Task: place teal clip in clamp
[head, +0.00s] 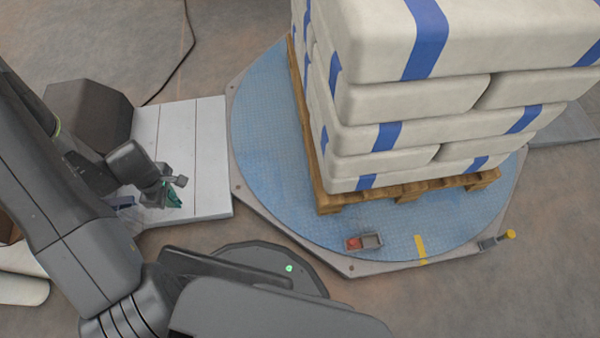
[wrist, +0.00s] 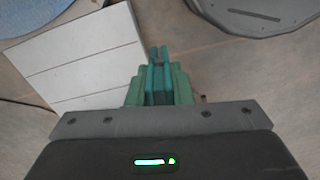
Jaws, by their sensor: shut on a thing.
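My gripper (head: 167,190) is shut on the teal clip (head: 174,200), over the white slatted platform at the left of the head view. In the wrist view the clip (wrist: 160,68) sticks out between the green fingers of my gripper (wrist: 160,88), its two narrow prongs pointing away from my wrist. A small grey block with a red part (head: 363,242) sits near the front edge of the blue turntable; it may be the clamp, but I cannot tell for sure. No clamp shows in the wrist view.
The blue round turntable (head: 270,150) carries a wooden pallet (head: 335,202) stacked with white, blue-striped sacks (head: 400,100). The white platform (head: 205,160) adjoins it at left. A small bluish thing (head: 124,201) shows near my arm.

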